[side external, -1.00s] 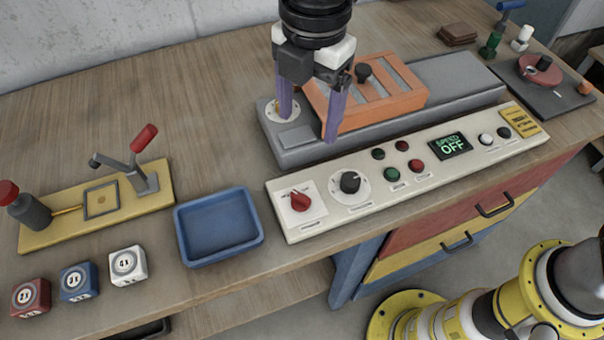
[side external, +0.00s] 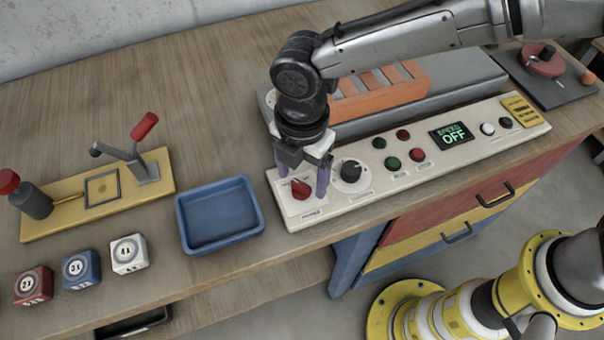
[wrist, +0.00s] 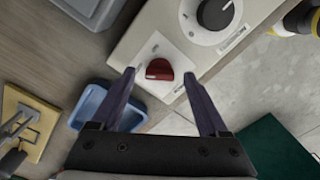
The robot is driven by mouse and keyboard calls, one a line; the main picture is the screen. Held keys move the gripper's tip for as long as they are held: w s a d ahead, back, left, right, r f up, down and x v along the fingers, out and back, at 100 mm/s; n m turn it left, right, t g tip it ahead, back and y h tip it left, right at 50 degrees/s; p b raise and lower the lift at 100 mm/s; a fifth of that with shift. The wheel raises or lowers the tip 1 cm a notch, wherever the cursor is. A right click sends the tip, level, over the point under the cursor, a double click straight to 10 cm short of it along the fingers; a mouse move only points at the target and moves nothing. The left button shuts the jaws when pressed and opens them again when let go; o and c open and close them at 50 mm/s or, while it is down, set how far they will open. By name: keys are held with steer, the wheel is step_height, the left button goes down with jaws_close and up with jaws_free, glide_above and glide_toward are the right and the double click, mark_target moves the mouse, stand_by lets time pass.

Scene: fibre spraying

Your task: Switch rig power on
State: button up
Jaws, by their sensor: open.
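The red rotary switch (side external: 300,188) sits on a white plate at the left end of the cream control panel (side external: 345,205). It also shows in the wrist view (wrist: 159,69), ahead of and between my fingertips. My gripper (side external: 303,180) is open, with its purple fingers on either side of the red knob; I cannot tell whether they touch it. In the wrist view my gripper (wrist: 160,75) shows a gap on both sides of the knob. The display (side external: 453,135) reads "SPEED OFF".
A black dial (side external: 351,171) sits just right of the red switch, with green and red buttons (side external: 404,147) beyond. A blue tray (side external: 219,215) stands to the left. An orange slotted block (side external: 385,98) sits behind the panel, partly hidden by my arm.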

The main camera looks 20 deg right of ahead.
steer(key=shift+f, duration=0.45)
jaws_close()
steer(key=shift+m, duration=0.4)
steer(key=m, duration=0.6)
steer(key=shift+r, duration=0.1)
steer(key=m, duration=0.7)
steer(key=shift+s, duration=0.1)
stand_by(0.4)
